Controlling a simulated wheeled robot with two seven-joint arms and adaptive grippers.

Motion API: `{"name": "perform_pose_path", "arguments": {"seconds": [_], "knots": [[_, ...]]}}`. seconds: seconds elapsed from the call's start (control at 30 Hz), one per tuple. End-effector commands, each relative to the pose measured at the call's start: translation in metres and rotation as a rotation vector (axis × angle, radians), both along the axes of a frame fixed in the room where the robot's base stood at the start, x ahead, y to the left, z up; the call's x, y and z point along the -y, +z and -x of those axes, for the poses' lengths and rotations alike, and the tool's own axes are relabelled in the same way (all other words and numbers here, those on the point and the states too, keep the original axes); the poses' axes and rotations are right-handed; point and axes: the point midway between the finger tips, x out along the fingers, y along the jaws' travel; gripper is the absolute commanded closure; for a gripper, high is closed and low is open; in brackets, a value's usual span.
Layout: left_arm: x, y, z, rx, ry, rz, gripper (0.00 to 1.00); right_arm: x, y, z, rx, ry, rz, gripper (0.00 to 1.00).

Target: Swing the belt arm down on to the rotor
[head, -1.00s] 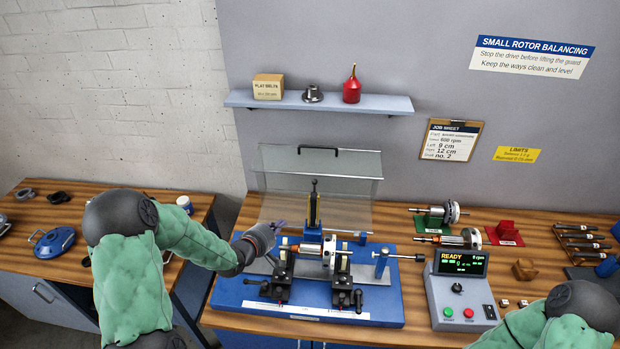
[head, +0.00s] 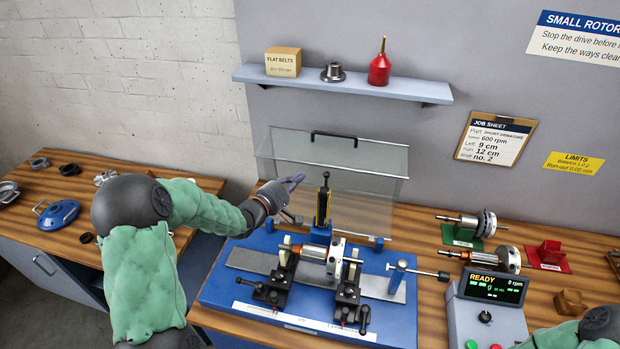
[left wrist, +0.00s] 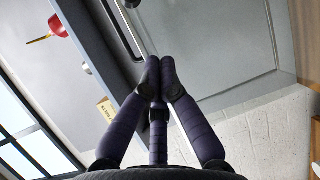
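The belt arm (head: 322,205), yellow and black, stands upright at the back of the blue balancing machine (head: 225,290). The rotor (head: 313,252), with a copper-coloured section and a silver body, lies across the two black supports in front of the arm's foot. My left gripper (head: 296,181) is to the left of the belt arm's top, at about its height, and looks apart from it. In the left wrist view its dark fingers (left wrist: 160,72) come together at the tips with nothing seen between them. My right gripper is out of view.
A clear guard (head: 385,185) with a black handle stands raised behind the belt arm. A control box (head: 484,315) reading READY, 0 rpm, and spare rotors (head: 470,222) are to the right. A shelf (head: 350,88) hangs above.

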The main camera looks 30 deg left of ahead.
Motion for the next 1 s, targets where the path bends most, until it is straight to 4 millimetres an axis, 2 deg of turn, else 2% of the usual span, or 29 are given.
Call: {"name": "perform_pose_path", "arguments": {"seconds": [0.3,0.6,0.8,1.0], "knots": [[0.010,-0.005,-0.052,0.000,-0.003,-0.001,1.00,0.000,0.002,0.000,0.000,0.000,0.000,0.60],[0.016,-0.008,-0.093,0.000,-0.001,-0.001,1.00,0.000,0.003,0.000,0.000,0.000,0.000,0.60],[0.032,-0.005,-0.072,-0.001,0.000,0.001,1.00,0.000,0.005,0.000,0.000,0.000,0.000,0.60],[0.040,-0.004,-0.062,0.000,0.000,0.000,1.00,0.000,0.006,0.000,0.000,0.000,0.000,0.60]]}}
